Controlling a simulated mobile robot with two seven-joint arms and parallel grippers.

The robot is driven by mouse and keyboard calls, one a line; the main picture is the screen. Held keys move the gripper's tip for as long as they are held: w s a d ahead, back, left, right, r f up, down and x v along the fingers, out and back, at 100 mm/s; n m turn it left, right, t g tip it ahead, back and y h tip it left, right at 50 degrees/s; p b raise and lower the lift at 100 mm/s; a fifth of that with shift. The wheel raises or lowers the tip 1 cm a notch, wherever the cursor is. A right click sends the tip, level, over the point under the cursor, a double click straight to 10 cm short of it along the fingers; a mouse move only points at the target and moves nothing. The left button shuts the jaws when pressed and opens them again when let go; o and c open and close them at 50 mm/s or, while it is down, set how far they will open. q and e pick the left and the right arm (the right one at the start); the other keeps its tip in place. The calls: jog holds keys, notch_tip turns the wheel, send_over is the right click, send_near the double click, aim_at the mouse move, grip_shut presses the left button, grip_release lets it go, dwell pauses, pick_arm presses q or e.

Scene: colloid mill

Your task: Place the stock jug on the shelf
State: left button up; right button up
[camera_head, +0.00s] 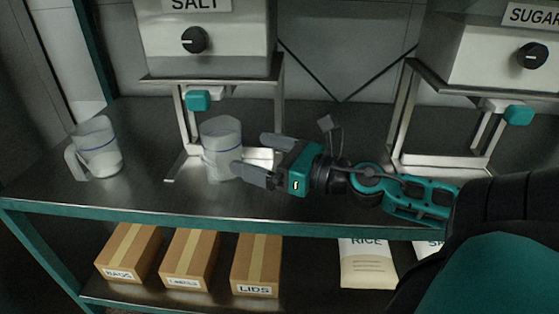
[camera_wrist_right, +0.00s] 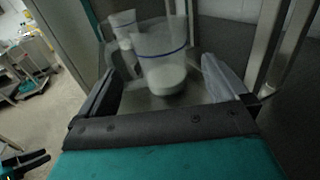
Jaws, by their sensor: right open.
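A clear jug (camera_head: 221,148) with a blue line and pale contents stands upright under the salt dispenser. A second similar jug (camera_head: 97,148) with its handle to the left stands farther left on the steel shelf top. I cannot tell which one is the stock jug. My right gripper (camera_head: 250,155) is open, with its fingers pointing left at the jug under the dispenser. One finger overlaps that jug's lower right side; I cannot tell if they touch. The right wrist view shows the near jug (camera_wrist_right: 160,62) ahead between the fingers (camera_wrist_right: 165,88) and the other jug (camera_wrist_right: 122,22) behind it.
The salt dispenser (camera_head: 205,45) hangs on a metal stand above the near jug. A sugar dispenser (camera_head: 505,50) stands at the right. The steel top (camera_head: 140,195) is clear between the jugs. Below are cardboard boxes (camera_head: 190,258) and a rice bag (camera_head: 367,265).

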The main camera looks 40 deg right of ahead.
jog(key=shift+v, duration=1.9)
